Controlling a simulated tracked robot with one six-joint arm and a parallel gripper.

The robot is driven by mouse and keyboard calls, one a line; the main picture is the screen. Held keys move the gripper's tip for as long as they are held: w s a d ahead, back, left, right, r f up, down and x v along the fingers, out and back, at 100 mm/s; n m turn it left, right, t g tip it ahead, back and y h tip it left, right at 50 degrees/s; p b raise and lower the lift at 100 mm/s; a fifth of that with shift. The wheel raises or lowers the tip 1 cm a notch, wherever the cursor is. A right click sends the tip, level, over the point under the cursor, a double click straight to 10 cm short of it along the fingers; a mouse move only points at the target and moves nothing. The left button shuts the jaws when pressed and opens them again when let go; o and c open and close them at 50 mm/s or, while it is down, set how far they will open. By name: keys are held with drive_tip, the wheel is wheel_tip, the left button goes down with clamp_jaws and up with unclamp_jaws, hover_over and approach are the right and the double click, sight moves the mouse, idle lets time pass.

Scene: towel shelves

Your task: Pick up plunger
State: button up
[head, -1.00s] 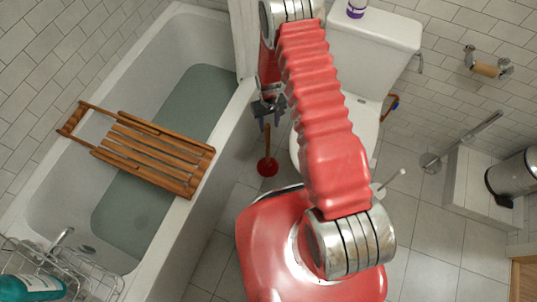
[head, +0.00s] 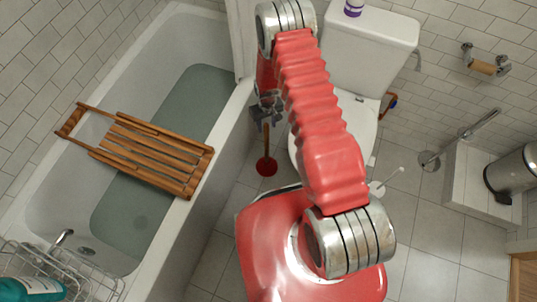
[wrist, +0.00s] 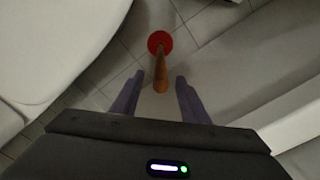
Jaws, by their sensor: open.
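The plunger (head: 266,164) stands on the tiled floor between the bathtub and the toilet, with a red rubber cup and a wooden handle. In the wrist view the plunger's handle (wrist: 161,75) points toward my gripper (wrist: 157,90), and its end lies between the two purple fingers as seen from there. The fingers are apart and I see no contact with the handle. In the head view my gripper (head: 265,116) is at the top of the handle, partly hidden by my red arm.
The bathtub (head: 222,165), with a wooden rack (head: 150,150) across it, is on the left. The toilet (head: 368,60) is close on the right. A white-handled brush (head: 385,182) stands beyond my arm. A bin (head: 512,170) is at the far right.

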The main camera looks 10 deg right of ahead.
sight(266, 135)
drive_tip(key=shift+f, duration=1.95)
drive_tip(key=shift+a+f, duration=0.1)
drive_tip(key=shift+f, duration=2.5)
clamp_jaws()
